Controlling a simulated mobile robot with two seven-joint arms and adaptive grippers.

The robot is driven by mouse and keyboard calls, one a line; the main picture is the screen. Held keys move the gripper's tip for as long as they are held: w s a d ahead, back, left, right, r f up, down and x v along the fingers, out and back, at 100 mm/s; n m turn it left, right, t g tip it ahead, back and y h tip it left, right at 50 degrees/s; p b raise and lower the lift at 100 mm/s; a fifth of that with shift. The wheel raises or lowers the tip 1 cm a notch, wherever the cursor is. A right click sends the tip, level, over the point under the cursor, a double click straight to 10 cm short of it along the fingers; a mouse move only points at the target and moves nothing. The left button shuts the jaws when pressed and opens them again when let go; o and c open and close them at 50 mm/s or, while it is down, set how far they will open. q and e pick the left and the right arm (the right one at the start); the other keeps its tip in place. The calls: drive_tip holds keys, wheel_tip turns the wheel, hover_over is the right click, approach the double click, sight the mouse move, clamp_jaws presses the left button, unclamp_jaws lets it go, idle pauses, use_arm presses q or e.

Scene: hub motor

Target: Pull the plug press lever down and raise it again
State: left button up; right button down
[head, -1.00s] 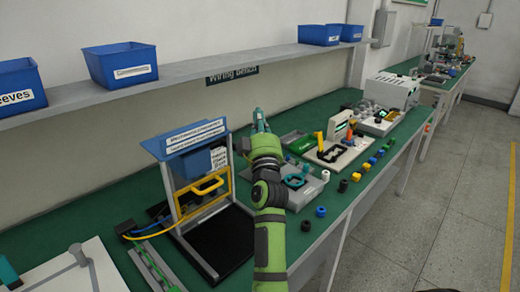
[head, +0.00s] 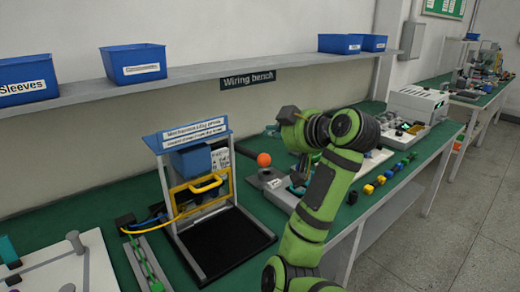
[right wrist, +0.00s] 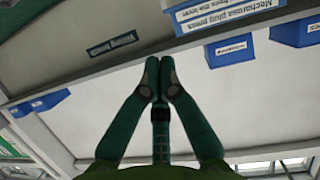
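The plug press (head: 195,135) stands on the green bench in the head view, with a blue sign on top, a blue block beneath it and a yellow handle-shaped frame (head: 203,189) in front. An orange ball (head: 264,160) stands just right of it above a small grey base; I cannot tell for sure whether this is the lever's knob. My right gripper (right wrist: 159,65) is shut and empty in the right wrist view. In the head view it is raised above and right of the ball, apart from it, its fingers mostly hidden. My left gripper is not in view.
The shelf (head: 200,84) with blue bins (head: 137,64) runs along the wall above the bench. A white board (head: 70,270) lies at the lower left. My right arm covers part of the fixtures on the right. Small coloured parts (head: 380,180) line the bench's front edge.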

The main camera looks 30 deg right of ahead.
drive_tip(key=p, duration=0.2)
hover_over(254, 158)
wheel_tip(254, 158, down, 4)
drive_tip(key=shift+w+f+p, duration=0.1)
drive_tip(key=shift+f+p, duration=0.2)
drive_tip(key=shift+f, duration=1.4)
